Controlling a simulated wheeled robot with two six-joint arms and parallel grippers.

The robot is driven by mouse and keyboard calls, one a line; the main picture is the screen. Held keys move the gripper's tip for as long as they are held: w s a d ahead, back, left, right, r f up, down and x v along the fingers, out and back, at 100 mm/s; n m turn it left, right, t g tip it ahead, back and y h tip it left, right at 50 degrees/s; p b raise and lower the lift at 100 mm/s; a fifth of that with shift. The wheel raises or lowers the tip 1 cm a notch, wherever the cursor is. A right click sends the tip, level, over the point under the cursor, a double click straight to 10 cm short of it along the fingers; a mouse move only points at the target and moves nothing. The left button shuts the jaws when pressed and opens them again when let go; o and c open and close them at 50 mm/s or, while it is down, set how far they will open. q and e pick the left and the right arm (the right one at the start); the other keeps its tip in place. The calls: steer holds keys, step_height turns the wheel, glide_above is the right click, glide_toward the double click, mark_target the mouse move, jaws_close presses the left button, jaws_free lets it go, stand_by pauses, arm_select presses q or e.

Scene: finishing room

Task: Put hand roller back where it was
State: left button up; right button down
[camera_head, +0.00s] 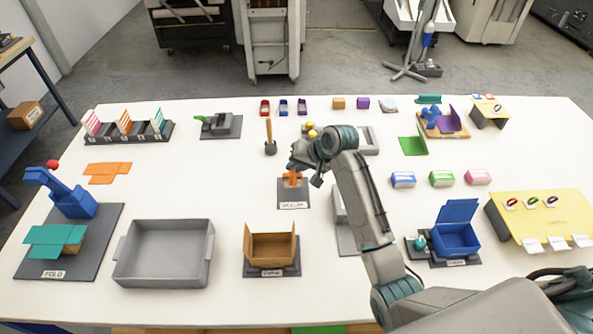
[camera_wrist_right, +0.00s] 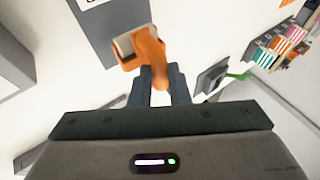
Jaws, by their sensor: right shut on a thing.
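The hand roller (camera_head: 291,179) is orange; in the right wrist view (camera_wrist_right: 149,46) a pale grey part shows at its far end. My right gripper (camera_head: 301,166) is shut on the roller, with its fingers (camera_wrist_right: 161,86) on either side of the orange handle. The roller is over or on a dark grey labelled pad (camera_head: 286,195) in the middle of the table. The pad also shows in the wrist view (camera_wrist_right: 103,28). I cannot tell whether the roller touches it. My left gripper is not in view.
An open brown box (camera_head: 270,247) stands in front of the pad, and a grey tray (camera_head: 165,252) is at front left. A wooden-handled tool (camera_head: 269,135) stands behind the pad. My right arm covers part of a grey plate (camera_head: 346,228).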

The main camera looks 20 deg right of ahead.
mark_target(297, 180)
step_height(297, 180, down, 2)
steer(key=shift+f+p, duration=0.25)
steer(key=shift+p, duration=0.1)
steer(key=shift+f, duration=0.4)
steer(key=shift+s+f, duration=0.25)
steer(key=shift+f, duration=0.25)
steer(key=c, duration=1.5)
jaws_free()
steer(key=shift+f, duration=0.15)
steer(key=shift+o, duration=0.7)
steer(key=shift+w, duration=0.2)
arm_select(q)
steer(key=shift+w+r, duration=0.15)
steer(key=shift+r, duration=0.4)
